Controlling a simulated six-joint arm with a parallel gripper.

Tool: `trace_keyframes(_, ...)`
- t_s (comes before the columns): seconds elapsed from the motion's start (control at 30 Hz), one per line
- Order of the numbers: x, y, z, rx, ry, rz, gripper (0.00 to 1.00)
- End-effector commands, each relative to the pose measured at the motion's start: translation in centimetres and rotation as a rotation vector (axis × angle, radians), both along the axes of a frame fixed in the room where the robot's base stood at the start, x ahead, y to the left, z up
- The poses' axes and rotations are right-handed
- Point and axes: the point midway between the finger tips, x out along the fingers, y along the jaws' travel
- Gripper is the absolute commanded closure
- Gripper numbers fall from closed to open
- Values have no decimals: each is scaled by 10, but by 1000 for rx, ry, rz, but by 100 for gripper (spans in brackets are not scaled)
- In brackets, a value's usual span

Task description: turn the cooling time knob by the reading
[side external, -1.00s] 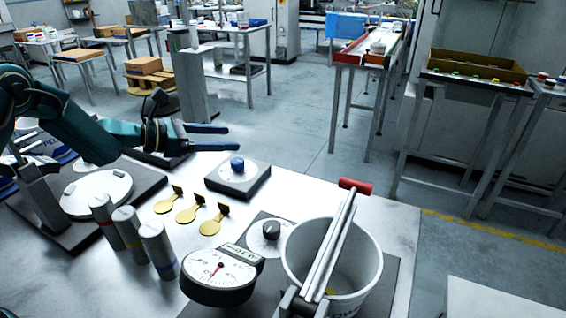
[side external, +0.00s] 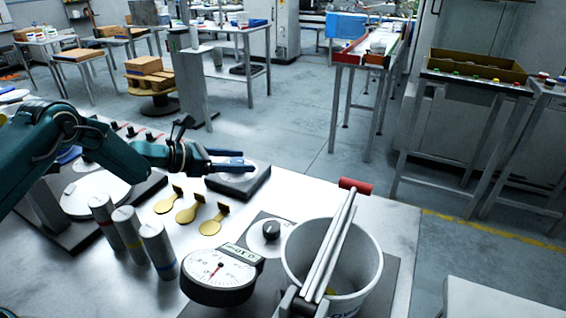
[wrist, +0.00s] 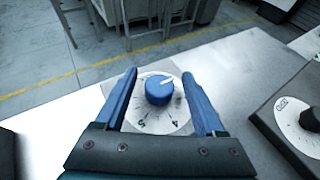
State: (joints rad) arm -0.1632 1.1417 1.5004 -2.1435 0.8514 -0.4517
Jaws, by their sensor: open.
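A blue knob (wrist: 158,88) with a white pointer line sits on a round white dial (wrist: 150,122) with a numbered scale. Its pointer aims to the upper right in the wrist view. My gripper (wrist: 160,77) is open, one blue finger on each side of the knob, with visible gaps. In the side view my gripper (side external: 240,160) is over this knob's grey block (side external: 245,186) and hides the knob. A round gauge (side external: 219,273) with a red-centred needle stands at the front; its numbers are too small to read surely.
A black knob (side external: 271,230) on a white dial stands behind the gauge. A white bucket (side external: 358,285) with bars across its rim is to its right. Three grey cylinders (side external: 158,248) and three yellow tags (side external: 187,215) are left of it.

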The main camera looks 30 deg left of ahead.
Motion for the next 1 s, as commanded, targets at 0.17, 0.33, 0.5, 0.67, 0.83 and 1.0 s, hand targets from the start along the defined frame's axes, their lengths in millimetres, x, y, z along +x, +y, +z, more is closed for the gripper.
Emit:
trace_keyframes(0.17, 0, 0, 0, 0, 0, 0, 44)
trace_keyframes(0.33, 0, 0, 0, 1, -1, 0, 100)
trace_keyframes(0.5, 0, 0, 1, 0, -3, -12, 100)
trace_keyframes(0.67, 2, 1, 2, -2, -11, -73, 100)
trace_keyframes(0.83, 3, 0, 2, -3, -14, -167, 100)
trace_keyframes(1.0, 2, -1, 3, -4, -11, -233, 100)
